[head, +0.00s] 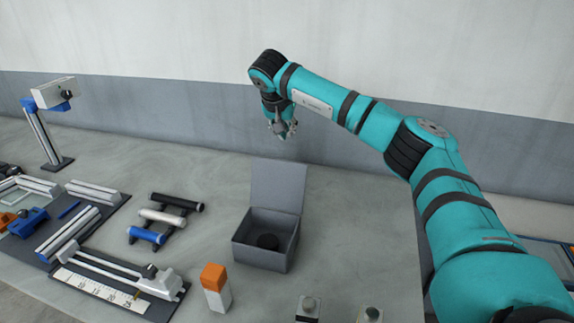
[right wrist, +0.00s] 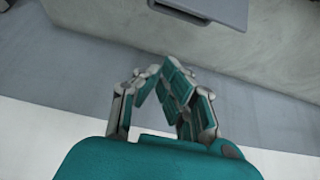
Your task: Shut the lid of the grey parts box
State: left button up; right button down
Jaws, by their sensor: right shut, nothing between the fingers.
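The grey parts box (head: 262,259) stands on the table in the middle of the head view. Its lid (head: 278,186) is open and stands roughly upright at the back of the box. My left gripper is not in view.
An orange-and-white block (head: 216,288) stands in front of the box at left. A rack with black, white and blue rollers (head: 160,217) lies to the left. A splicer-like rail tool (head: 118,280) is at front left.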

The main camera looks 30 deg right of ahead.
jog(key=p+x, duration=0.3)
jog(key=x, duration=0.8)
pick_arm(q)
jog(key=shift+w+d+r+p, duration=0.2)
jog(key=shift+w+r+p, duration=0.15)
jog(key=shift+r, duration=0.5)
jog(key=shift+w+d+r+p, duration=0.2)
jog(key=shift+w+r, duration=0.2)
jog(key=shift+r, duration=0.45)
pick_arm(e)
jog(key=shift+s+a+r, duration=0.2)
jog(key=shift+s+a, duration=1.25)
jog(key=shift+a, duration=0.25)
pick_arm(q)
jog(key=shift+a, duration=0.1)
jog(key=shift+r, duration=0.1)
pick_arm(e)
jog(key=shift+r, duration=0.1)
